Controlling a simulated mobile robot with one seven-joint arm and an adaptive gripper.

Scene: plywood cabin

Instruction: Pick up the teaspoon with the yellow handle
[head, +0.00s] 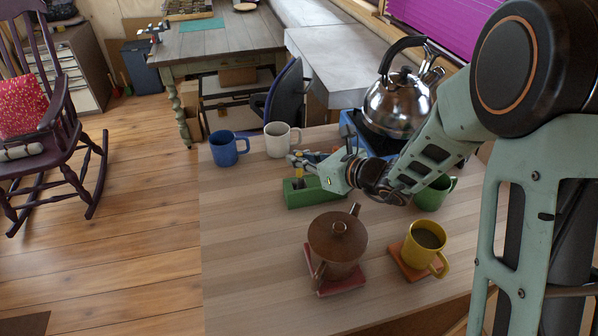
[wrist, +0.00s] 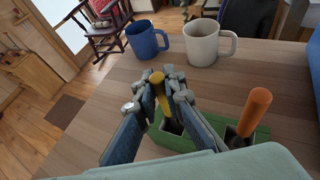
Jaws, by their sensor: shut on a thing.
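The yellow-handled teaspoon (wrist: 161,88) stands upright between my fingertips in the wrist view. My gripper (wrist: 163,96) is shut on its handle near the top. A little of the yellow handle (head: 298,179) shows below my gripper (head: 299,163) in the head view. The lower part of the teaspoon goes down towards a dark slot of the green holder (head: 325,193), and its bowl is hidden. The holder (wrist: 262,133) also shows in the wrist view. An orange-handled utensil (wrist: 255,110) stands tilted in another slot of it.
A blue mug (head: 224,149) and a white mug (head: 278,141) stand behind the holder. A green mug (head: 433,193), a yellow mug (head: 424,247) on an orange coaster and a brown pot (head: 338,240) stand nearer. A kettle (head: 398,103) is at back right.

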